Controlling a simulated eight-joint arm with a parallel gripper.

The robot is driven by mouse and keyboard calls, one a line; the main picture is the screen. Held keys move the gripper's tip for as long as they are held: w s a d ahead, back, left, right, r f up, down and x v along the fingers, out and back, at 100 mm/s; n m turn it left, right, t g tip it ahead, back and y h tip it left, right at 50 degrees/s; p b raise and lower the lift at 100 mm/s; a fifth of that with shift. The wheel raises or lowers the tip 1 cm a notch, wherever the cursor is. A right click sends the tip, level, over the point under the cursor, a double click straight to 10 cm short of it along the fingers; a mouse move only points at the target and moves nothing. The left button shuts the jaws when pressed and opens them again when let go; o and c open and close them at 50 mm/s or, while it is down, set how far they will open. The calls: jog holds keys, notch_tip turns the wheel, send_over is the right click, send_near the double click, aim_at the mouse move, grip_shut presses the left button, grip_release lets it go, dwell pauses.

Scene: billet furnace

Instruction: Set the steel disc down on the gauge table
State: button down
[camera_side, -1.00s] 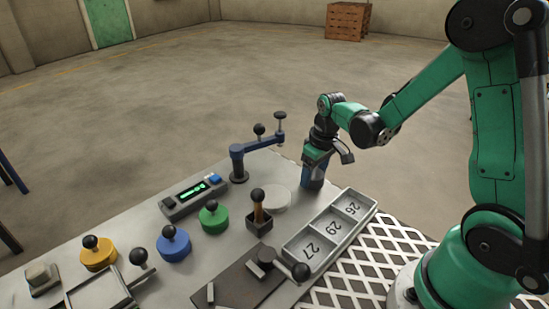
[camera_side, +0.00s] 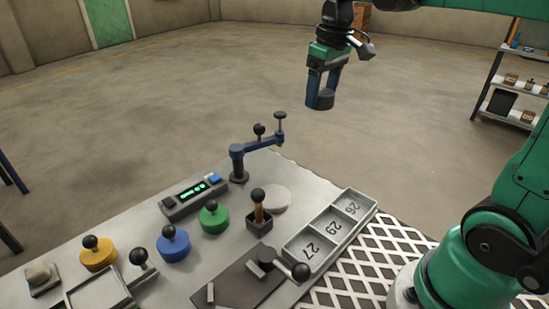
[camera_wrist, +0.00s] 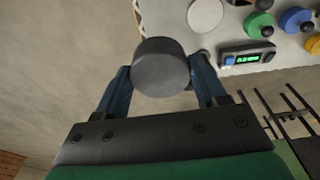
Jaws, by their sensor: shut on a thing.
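My gripper (camera_side: 323,88) is shut on the dark grey steel disc (camera_side: 325,100), held high in the air beyond the table's back edge. In the wrist view the disc (camera_wrist: 160,67) sits between my two blue fingers (camera_wrist: 162,82). A pale, flat round plate, which looks like the gauge table (camera_side: 276,199), lies on the bench below my gripper. It also shows at the top of the wrist view (camera_wrist: 205,14), apart from the disc, with nothing on it.
A blue gauge arm on a post (camera_side: 238,165) stands beside the pale plate, near a green-lit display box (camera_side: 194,196). A numbered tray (camera_side: 311,242), a lever in a square socket (camera_side: 259,220) and coloured knobbed discs (camera_side: 173,243) share the bench. The air around my gripper is clear.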

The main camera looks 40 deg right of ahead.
jog(key=w+a+r+n, duration=0.25)
jog(key=a+n, duration=0.35)
jog(key=a, duration=0.3)
send_over(272, 195)
jog(key=shift+y, duration=0.4)
notch_tip(272, 195, down, 16)
jog(key=shift+s+r, duration=0.1)
jog(key=shift+s, duration=0.05)
jog(key=shift+f, duration=2.2)
jog(key=shift+c, duration=0.3)
grip_release()
jog(key=shift+f, duration=0.15)
